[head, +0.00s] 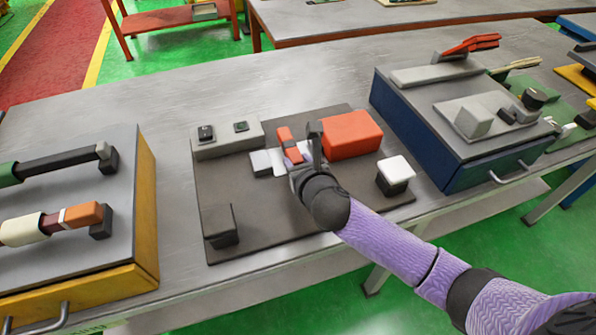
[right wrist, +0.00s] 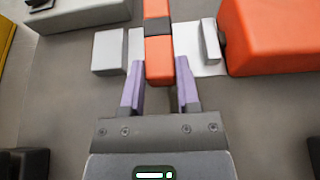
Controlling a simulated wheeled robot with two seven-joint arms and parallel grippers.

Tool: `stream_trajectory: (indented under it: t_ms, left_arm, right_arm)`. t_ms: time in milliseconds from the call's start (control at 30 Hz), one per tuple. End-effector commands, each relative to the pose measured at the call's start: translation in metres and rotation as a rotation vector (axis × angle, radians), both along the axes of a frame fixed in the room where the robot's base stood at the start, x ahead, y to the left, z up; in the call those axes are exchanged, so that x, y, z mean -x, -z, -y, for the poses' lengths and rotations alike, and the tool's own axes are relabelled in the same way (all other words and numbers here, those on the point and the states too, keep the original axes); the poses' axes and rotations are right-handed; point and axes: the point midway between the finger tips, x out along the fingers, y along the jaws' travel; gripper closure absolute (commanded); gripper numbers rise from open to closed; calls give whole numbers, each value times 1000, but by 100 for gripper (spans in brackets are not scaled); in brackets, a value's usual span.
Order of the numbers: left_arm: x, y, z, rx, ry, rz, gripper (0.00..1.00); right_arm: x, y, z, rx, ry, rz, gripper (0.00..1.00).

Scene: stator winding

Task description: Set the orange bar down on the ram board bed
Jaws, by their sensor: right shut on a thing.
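The orange bar (head: 288,141), with a dark band across its middle, is at the centre of the dark board (head: 240,218). My right gripper (head: 304,153) is shut on its near end. In the right wrist view the orange bar (right wrist: 158,58) lies between the two purple fingertips (right wrist: 160,72). It is over a white bed plate (right wrist: 190,50) with a pale block (right wrist: 108,50) to the left and a pale upright piece (right wrist: 211,42) to the right. I cannot tell whether the bar touches the plate. My left gripper is not in view.
A large orange block (head: 352,134) stands close right of the gripper. A grey box with dark buttons (head: 228,137) is at the back left. A white-topped block (head: 396,171) and a dark block (head: 219,226) stand near the board's edges. The front of the board is mostly clear.

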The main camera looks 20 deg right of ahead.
Motion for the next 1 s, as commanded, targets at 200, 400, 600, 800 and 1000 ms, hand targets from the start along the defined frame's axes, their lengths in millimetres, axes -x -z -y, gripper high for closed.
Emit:
stream_trajectory:
  t_ms: [200, 400, 600, 800, 1000]
  left_arm:
    - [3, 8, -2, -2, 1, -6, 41]
    - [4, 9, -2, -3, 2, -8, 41]
    - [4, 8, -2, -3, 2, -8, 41]
    - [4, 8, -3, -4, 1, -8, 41]
    - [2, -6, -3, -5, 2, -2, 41]
  right_arm:
    - [0, 14, 0, 0, 0, 0, 100]
    - [0, 16, 0, 0, 0, 0, 55]
    - [0, 16, 0, 0, 0, 0, 24]
    - [0, 15, 0, 0, 0, 0, 24]
    - [21, 1, 1, 3, -1, -1, 24]
